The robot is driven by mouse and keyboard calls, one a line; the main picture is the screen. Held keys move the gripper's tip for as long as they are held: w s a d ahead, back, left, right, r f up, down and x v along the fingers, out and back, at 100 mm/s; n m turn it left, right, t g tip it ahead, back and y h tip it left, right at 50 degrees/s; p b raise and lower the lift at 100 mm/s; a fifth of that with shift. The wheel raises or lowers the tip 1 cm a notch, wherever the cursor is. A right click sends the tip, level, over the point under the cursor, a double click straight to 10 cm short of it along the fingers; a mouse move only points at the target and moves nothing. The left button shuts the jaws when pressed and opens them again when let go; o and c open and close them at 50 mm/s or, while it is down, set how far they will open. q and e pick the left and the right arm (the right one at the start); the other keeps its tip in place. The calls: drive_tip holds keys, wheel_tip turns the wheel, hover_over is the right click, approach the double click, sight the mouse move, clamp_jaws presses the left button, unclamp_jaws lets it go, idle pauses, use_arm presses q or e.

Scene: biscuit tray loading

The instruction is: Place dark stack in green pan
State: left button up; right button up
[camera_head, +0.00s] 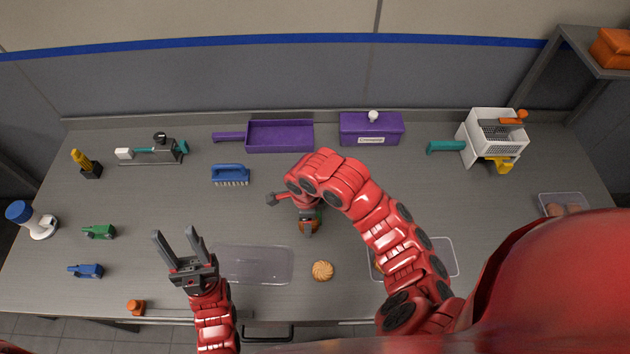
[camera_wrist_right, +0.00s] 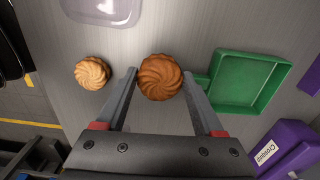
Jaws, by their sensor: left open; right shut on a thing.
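A dark brown swirled biscuit stack (camera_wrist_right: 160,77) is between the fingers of my right gripper (camera_wrist_right: 159,76), which is shut on it. From above I cannot tell how many biscuits are in it. In the head view the dark stack (camera_head: 308,227) shows just below my right wrist. The green pan (camera_wrist_right: 250,105) lies to the right of the stack in the right wrist view, with its handle towards the stack. In the head view my right arm hides nearly all of the pan. My left gripper (camera_head: 175,236) is open and empty, left of the clear tray.
A pale biscuit (camera_head: 322,271) lies near the front edge beside a clear tray (camera_head: 253,282). A purple pan (camera_head: 280,136) and a purple box (camera_head: 371,129) stand at the back. A blue brush (camera_head: 231,175) is left of centre. A white basket (camera_head: 493,140) is at back right.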

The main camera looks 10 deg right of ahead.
drive_tip(key=w+d+b, duration=0.1)
drive_tip(key=w+b, duration=0.1)
drive_tip(key=w, duration=0.2)
drive_tip(key=w+d+f+b, duration=0.1)
drive_tip(key=w+d+b, duration=0.1)
drive_tip(key=w, duration=0.2)
drive_tip(key=w+d+f+b, duration=0.1)
drive_tip(key=w+b, duration=0.1)
drive_tip(key=w, duration=0.2)
drive_tip(key=shift+w+d, duration=0.15)
drive_tip(key=shift+d, duration=0.2)
drive_tip(key=shift+w+d+r, duration=0.15)
drive_tip(key=shift+w+d, duration=0.1)
drive_tip(key=shift+w, duration=0.3)
drive_tip(key=shift+w+d+r, duration=0.1)
drive_tip(key=shift+w+d, duration=0.1)
drive_tip(key=shift+w, duration=0.3)
drive_tip(key=shift+f+p, duration=0.4)
drive_tip(key=shift+f, duration=0.15)
wheel_tip(320, 180, down, 2)
drive_tip(key=shift+d+f+p, duration=0.1)
drive_tip(key=shift+f+p, duration=0.1)
drive_tip(key=shift+p, duration=0.2)
drive_tip(key=shift+f, duration=0.1)
drive_tip(key=o, duration=0.4)
drive_tip(key=shift+c, duration=0.2)
drive_tip(key=o, duration=0.4)
drive_tip(key=shift+o, duration=0.2)
